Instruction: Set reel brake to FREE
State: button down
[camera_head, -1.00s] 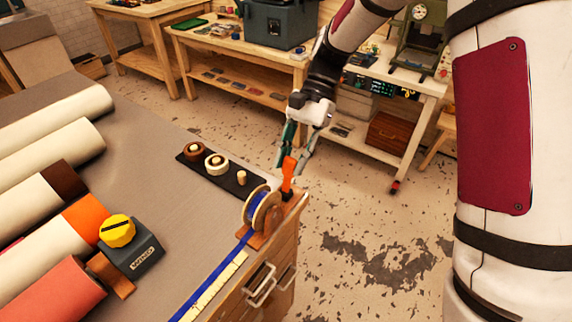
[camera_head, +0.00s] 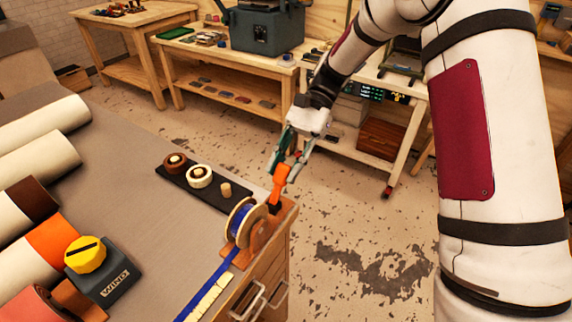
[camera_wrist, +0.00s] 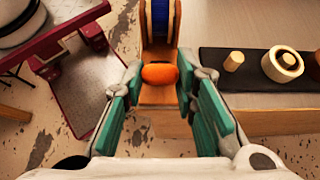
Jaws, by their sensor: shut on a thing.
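The orange brake lever (camera_head: 276,190) stands beside the reel of blue ribbon (camera_head: 240,222), at the near right corner of the bench. It leans a little to the right in the head view. My gripper (camera_head: 285,172) is shut on the lever's upper end. In the wrist view, the lever's rounded orange end (camera_wrist: 160,75) sits between the two fingertips, with the reel (camera_wrist: 160,20) just beyond. The lever's lower part is hidden there. No FREE marking is readable in either view.
A dark tray (camera_head: 180,182) with tape rolls and a peg lies behind the reel. A box marked WIND with a yellow knob (camera_head: 85,254) and several large rolls (camera_head: 35,160) lie at left. Open floor (camera_head: 370,240) lies right of the bench.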

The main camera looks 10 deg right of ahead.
jog(key=shift+f, duration=0.1)
jog(key=c, duration=1.3)
grip_release()
jog(key=shift+w, duration=0.1)
jog(key=v, duration=1.2)
